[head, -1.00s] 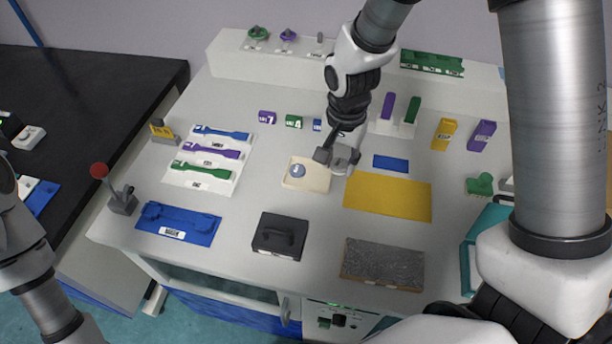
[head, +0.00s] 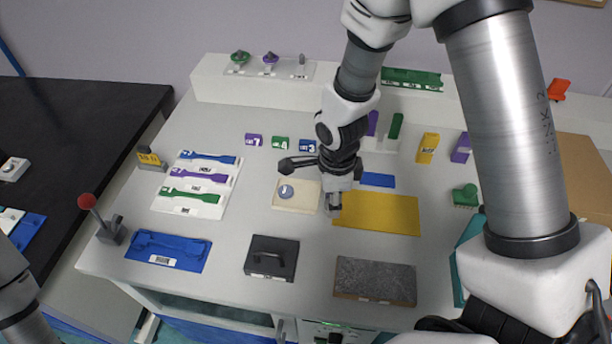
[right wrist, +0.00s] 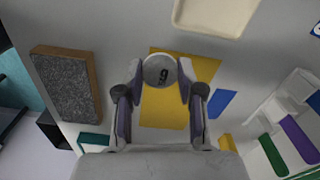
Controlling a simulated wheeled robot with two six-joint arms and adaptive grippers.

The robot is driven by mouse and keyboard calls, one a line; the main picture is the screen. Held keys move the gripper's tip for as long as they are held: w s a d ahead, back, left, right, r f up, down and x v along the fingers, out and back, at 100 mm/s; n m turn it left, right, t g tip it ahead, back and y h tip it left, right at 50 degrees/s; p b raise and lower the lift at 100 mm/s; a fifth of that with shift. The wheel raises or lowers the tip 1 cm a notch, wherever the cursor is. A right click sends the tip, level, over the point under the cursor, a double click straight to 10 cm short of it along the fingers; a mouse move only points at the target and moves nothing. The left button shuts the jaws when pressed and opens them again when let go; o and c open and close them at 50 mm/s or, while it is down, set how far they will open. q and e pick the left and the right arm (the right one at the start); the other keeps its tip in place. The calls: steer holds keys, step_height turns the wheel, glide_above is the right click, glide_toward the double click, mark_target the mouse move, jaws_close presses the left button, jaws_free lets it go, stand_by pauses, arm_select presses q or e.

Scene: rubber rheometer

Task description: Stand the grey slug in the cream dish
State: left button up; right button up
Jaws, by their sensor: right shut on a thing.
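My right gripper (head: 334,206) is shut on the grey slug (right wrist: 159,70), a round grey piece with a dark number on its end, seen between the fingertips in the right wrist view. In the head view the slug is mostly hidden by the fingers. The cream dish (head: 309,203) lies just left of the gripper, and its edge also shows at the top of the right wrist view (right wrist: 222,30). A blue-grey disc (head: 286,192) sits in the dish's left part. My left gripper is not in view; only part of my left arm shows.
A yellow mat (head: 385,214) lies right of and below the gripper, with a blue pad (head: 377,180) behind it. A black handled block (head: 271,260) and a dark grey slab (head: 375,282) lie in front. Bare table separates them from the dish.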

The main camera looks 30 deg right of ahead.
steer(key=p, duration=0.1)
glide_above(307, 197)
steer(key=shift+s+f, duration=0.2)
steer(key=shift+f, duration=0.15)
steer(key=shift+w+f, duration=0.15)
steer(key=shift+f, duration=0.2)
step_height(307, 197, down, 3)
steer(key=shift+r+p, duration=0.2)
steer(key=shift+p, duration=0.45)
steer(key=shift+f, duration=0.2)
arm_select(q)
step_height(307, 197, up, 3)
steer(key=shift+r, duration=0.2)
arm_select(e)
steer(key=shift+f, duration=0.1)
steer(key=o, duration=0.6)
